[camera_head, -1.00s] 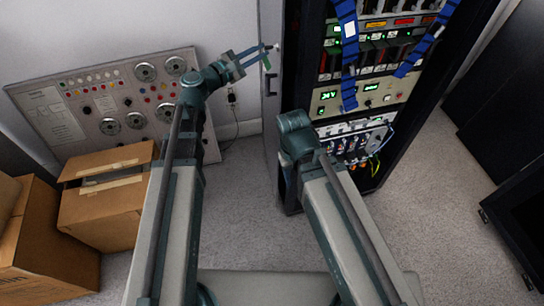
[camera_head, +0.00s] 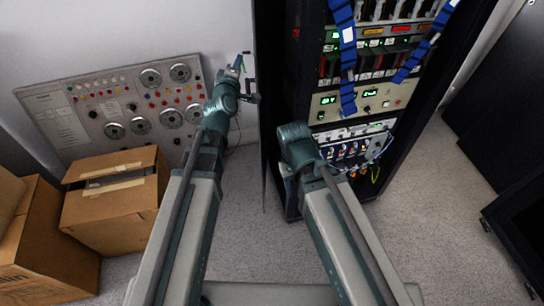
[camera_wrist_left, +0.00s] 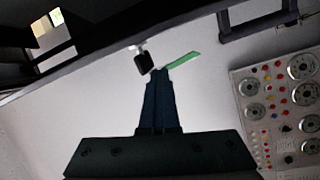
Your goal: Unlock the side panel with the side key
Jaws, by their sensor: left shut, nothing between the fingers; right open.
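My left gripper (camera_head: 239,63) is raised at the left side of the rack. In the left wrist view its fingers (camera_wrist_left: 158,75) are shut and empty. The side key (camera_wrist_left: 143,62), with a dark head, sits just beyond the fingertips, with a green tag (camera_wrist_left: 181,61) beside it. Its metal end points at a dark edge; how deep it sits in a lock is unclear. The side panel (camera_head: 264,165) shows as a thin, nearly edge-on strip, with a dark handle (camera_head: 252,98) on its left. My right arm ends before the rack; its gripper fingers are hidden.
The tall black rack (camera_head: 283,80) carries lit modules and blue straps. A control panel with dials (camera_head: 122,105) leans on the wall. Cardboard boxes (camera_head: 110,210) stand at the left. Carpet is free between boxes and rack and right of the rack.

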